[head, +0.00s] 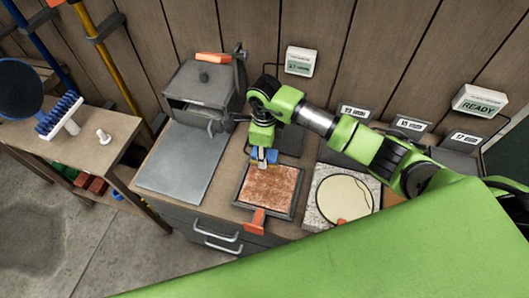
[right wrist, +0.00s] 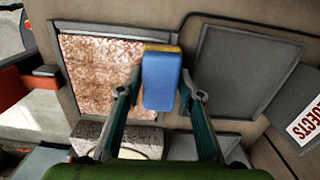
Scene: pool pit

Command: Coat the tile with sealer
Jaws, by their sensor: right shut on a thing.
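The tile (head: 268,187) is a mottled reddish-brown square in a dark-framed tray (head: 238,199) on the bench. It also shows at the left of the right wrist view (right wrist: 102,68). My right gripper (head: 264,150) is shut on a blue and yellow sponge (right wrist: 161,82). In the head view the sponge (head: 270,156) is at the tile's back edge; I cannot tell whether it touches the tile. A speckled square block (head: 318,213) with a cream round area (head: 343,197) is right of the tile. My left gripper is not in view.
A grey metal box (head: 203,88) and a flat grey sheet (head: 180,165) are left of the tile. An orange piece (head: 256,222) sits at the tray's front edge. A blue-bristled brush (head: 60,114) lies on the left table. A READY display (head: 480,101) is at the right.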

